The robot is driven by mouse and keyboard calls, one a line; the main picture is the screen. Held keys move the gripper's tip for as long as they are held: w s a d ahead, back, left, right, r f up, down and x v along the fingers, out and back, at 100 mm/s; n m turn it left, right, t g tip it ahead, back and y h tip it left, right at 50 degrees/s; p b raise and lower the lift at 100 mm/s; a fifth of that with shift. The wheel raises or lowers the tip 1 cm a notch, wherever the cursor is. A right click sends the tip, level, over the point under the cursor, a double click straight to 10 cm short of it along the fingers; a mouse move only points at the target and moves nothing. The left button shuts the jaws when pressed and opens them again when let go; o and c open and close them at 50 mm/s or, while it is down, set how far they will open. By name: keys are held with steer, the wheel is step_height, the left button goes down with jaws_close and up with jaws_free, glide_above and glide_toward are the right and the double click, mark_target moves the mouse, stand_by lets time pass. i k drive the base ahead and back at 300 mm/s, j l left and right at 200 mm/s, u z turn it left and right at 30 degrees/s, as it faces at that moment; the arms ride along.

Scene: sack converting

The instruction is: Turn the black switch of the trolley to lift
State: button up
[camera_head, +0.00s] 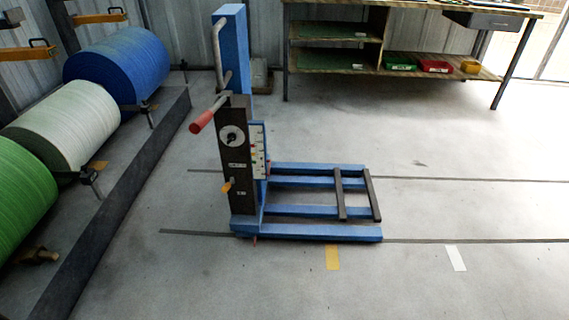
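The blue trolley (238,50) stands upright in the middle of the floor, its low fork frame (310,232) reaching to the right. A dark control panel (237,165) is on the near side of its column. Near the panel's top is a round white dial (232,136) with a small black switch at its centre; which way the switch points is too small to tell. A lever with a red grip (203,120) sticks out to the left above the dial. A small orange-yellow handle (228,186) sits lower on the panel. My gripper is not in view.
Large blue (117,65), white (68,125) and green (22,195) rolls line the left side behind a dark low barrier (120,205). A workbench (335,62) with coloured bins stands at the back. The floor in front and right is clear.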

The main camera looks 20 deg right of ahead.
mark_target(231, 136)
steer(key=i+l, duration=0.1)
steer(key=i, duration=0.35)
steer(key=i+l, duration=0.15)
steer(key=i, duration=0.25)
